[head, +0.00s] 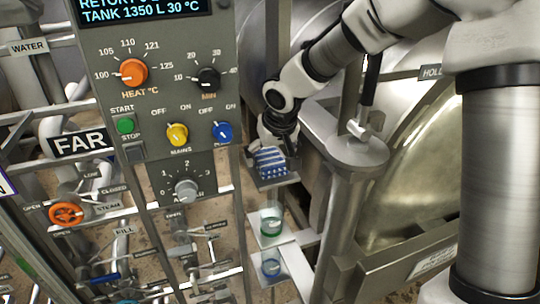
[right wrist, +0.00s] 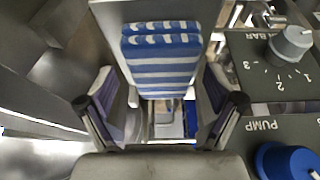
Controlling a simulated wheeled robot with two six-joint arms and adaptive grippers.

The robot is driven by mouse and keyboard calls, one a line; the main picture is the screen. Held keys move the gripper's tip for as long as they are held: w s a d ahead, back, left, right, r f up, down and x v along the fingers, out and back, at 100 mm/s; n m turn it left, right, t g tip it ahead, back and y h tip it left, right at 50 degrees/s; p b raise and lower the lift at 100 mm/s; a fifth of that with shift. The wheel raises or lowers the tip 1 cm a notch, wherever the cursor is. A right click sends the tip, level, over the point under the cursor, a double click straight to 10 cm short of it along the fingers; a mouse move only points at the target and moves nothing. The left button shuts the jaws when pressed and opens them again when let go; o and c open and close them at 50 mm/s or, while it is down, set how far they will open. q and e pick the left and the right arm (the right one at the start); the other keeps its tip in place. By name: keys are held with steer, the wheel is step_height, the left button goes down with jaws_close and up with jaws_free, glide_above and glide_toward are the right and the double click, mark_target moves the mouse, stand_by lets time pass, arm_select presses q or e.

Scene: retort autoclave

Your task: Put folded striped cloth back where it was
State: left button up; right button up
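The folded cloth (head: 271,162) has blue and white stripes. It sits on a small dark shelf (head: 274,183) beside the control panel in the head view. In the right wrist view the cloth (right wrist: 162,62) shows straight ahead, just beyond and between the fingers. My right gripper (head: 277,143) is directly above and behind the cloth in the head view. In the wrist view the right gripper (right wrist: 160,95) has its fingers wide apart, one on each side, with no clear grip on the cloth. Whether the fingers touch it I cannot tell. My left gripper is not in view.
The control panel (head: 150,30) with knobs stands close to the left of the gripper. A metal post (head: 352,200) and the retort vessel (head: 430,150) stand to the right.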

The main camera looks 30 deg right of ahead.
mark_target(269, 155)
steer(key=shift+w+f, duration=0.15)
steer(key=shift+f, duration=0.15)
steer(key=b+v, duration=0.1)
steer(key=v, duration=0.3)
steer(key=shift+w+r+b, duration=0.2)
steer(key=shift+b, duration=0.15)
steer(key=v, duration=0.4)
steer(key=shift+w, duration=0.1)
steer(key=shift+d+f, duration=0.1)
